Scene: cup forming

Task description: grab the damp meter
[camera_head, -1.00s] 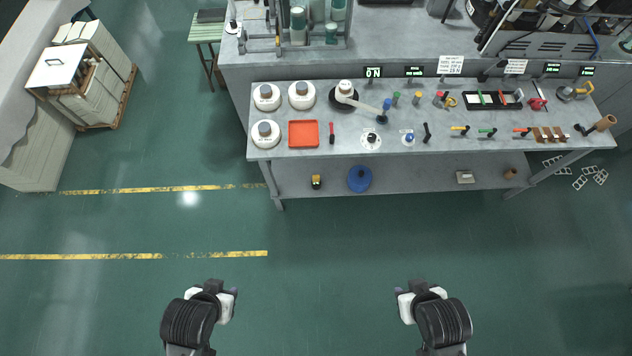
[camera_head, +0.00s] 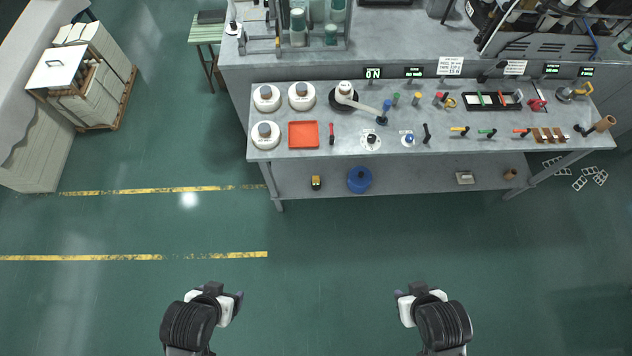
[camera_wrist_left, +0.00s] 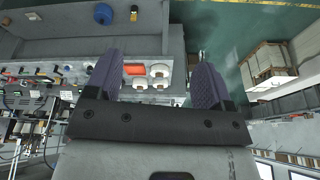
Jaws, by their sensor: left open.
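A small yellow and black handheld device (camera_head: 316,183), which looks like the damp meter, sits on the lower shelf of the grey bench, near its left end. It also shows small at the top of the left wrist view (camera_wrist_left: 134,12). My left gripper (camera_head: 227,295) is over open floor in front of the bench, well short of the device. In the left wrist view its two purple-grey fingers (camera_wrist_left: 155,82) are spread with nothing held between them. My right gripper (camera_head: 415,292) is over the floor to the right; its finger opening is not clear.
A blue round container (camera_head: 360,179) and a grey block (camera_head: 465,177) share the lower shelf (camera_head: 415,180). The bench top (camera_head: 350,148) overhangs it and carries white jars, an orange tray (camera_head: 302,134) and several tools. The floor before the bench is clear.

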